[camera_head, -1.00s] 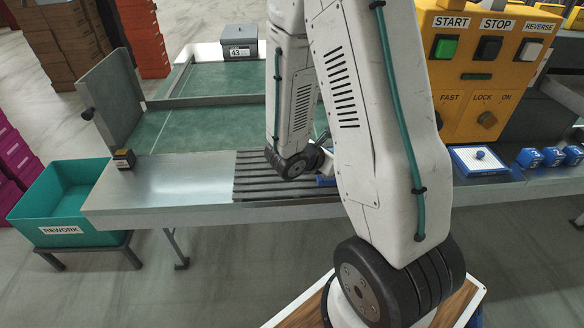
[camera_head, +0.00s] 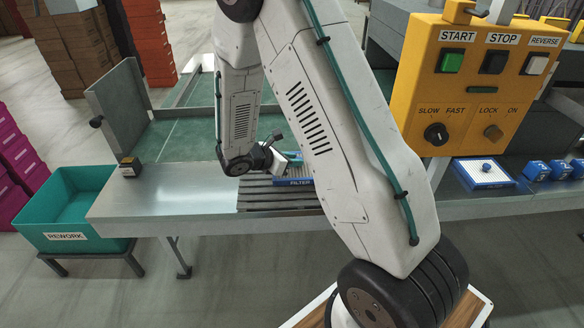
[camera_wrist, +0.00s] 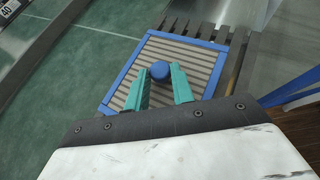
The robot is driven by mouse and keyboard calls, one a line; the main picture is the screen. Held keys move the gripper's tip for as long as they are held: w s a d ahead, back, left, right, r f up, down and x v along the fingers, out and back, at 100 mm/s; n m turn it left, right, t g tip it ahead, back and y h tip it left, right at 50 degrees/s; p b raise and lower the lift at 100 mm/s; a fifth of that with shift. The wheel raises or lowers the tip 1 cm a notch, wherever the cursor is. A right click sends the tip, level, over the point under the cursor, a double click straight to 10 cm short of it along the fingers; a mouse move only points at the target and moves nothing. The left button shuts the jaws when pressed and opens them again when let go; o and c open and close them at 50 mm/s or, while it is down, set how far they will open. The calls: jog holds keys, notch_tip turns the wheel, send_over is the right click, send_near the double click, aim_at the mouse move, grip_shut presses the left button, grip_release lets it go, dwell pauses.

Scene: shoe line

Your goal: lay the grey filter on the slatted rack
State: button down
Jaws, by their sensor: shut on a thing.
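The grey filter has a ribbed grey face, a blue frame and a blue knob; its face shows in the wrist view (camera_wrist: 200,64). My gripper (camera_wrist: 160,72) has its teal fingers shut on either side of the knob. In the head view the filter's blue edge, lettered FILTER, (camera_head: 293,182) is partly hidden by my arm. The dark slatted rack (camera_head: 262,202) lies under and in front of the filter. In the wrist view its slat ends (camera_wrist: 212,31) show past the filter's far edge. I cannot tell whether the filter touches the slats.
A green surface (camera_head: 185,142) with raised edges lies behind the bare metal strip (camera_head: 180,190). A small dark block (camera_head: 130,167) stands at left, above the teal REWORK bin (camera_head: 60,212). A yellow control box (camera_head: 465,85) and a white-faced blue-framed panel (camera_head: 484,173) are at right.

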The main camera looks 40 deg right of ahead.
jog(key=shift+f, duration=1.45)
jog(key=shift+d+f, duration=0.1)
jog(key=shift+f, duration=0.05)
jog(key=c, duration=1.2)
grip_release()
